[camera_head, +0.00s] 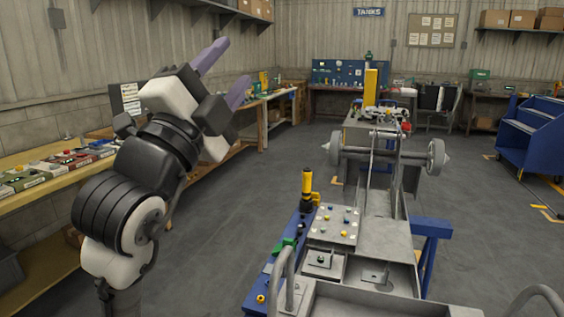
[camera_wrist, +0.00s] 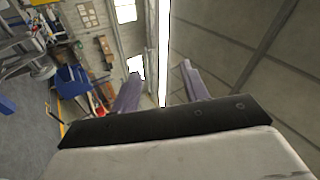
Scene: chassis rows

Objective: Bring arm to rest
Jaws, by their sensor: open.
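My gripper (camera_head: 226,74) is raised in the air at the left of the head view, with its two purple-grey fingers pointing up and to the right. The fingers stand apart with nothing between them. In the wrist view my gripper (camera_wrist: 160,84) also shows open and empty, against the ceiling and a bright light strip. The arm is folded up in front of the left workbench and is clear of the chassis (camera_head: 385,248).
The left workbench (camera_head: 45,192) carries several boxes and small parts. The chassis stands on blue supports at the centre right, with a wheeled axle (camera_head: 390,155) across it. A blue step unit (camera_head: 530,140) is at the far right. Grey floor (camera_head: 225,235) lies open between bench and chassis.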

